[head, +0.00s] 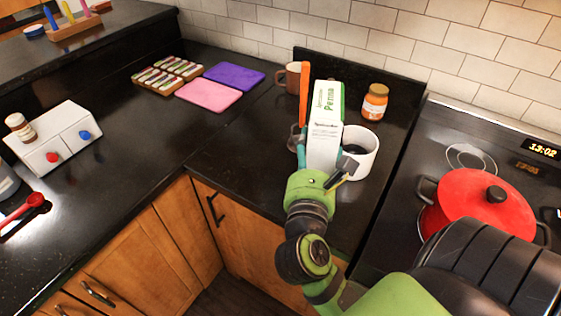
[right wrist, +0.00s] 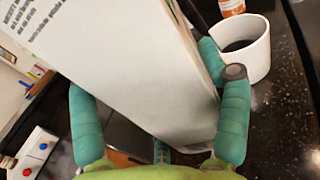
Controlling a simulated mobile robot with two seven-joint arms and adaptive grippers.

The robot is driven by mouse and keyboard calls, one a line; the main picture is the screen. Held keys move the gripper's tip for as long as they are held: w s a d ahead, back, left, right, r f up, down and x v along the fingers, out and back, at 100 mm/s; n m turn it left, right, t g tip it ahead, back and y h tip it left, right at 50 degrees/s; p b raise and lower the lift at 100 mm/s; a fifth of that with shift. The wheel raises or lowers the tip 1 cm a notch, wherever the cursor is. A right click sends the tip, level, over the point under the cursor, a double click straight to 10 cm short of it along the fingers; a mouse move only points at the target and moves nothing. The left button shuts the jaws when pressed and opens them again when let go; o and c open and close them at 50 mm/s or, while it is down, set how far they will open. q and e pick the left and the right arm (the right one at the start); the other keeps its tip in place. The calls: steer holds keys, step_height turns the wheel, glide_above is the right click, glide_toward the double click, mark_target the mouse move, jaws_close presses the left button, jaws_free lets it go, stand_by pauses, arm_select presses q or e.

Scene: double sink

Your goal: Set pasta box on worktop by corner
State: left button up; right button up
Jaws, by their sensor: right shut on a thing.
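A white pasta box (head: 325,112) with green "Penne" lettering stands near upright in my right gripper (head: 322,165), over the worktop (head: 250,150) left of the stove. Whether the box's lower end touches the worktop is hidden by the gripper. The worktop corner, where the two counter runs meet, lies at the back left. My left gripper is in neither view.
A brown mug (head: 289,77), purple board (head: 235,76), pink board (head: 208,95) and spice rack (head: 168,75) stand further left. A red pot (head: 480,205) sits on the stove.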

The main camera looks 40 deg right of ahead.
steer(key=w+f+b, duration=0.2)
steer(key=w+f, duration=0.1)
steer(key=w+a+f+b, duration=0.1)
steer(key=w+f+b, duration=0.1)
steer(key=w+f, duration=0.2)
steer(key=w+a+f+b, duration=0.1)
steer(key=w+f+b, duration=0.1)
steer(key=w+f, duration=0.1)
steer(key=shift+w+a+f+b, duration=0.25)
steer(key=shift+w+b, duration=0.15)
steer(key=shift+w, duration=0.05)
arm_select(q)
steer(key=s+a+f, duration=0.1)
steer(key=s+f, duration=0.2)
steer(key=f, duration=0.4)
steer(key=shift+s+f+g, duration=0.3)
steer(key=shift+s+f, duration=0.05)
arm_select(e)
steer(key=shift+f, duration=0.2)
steer(key=o, duration=1.7)
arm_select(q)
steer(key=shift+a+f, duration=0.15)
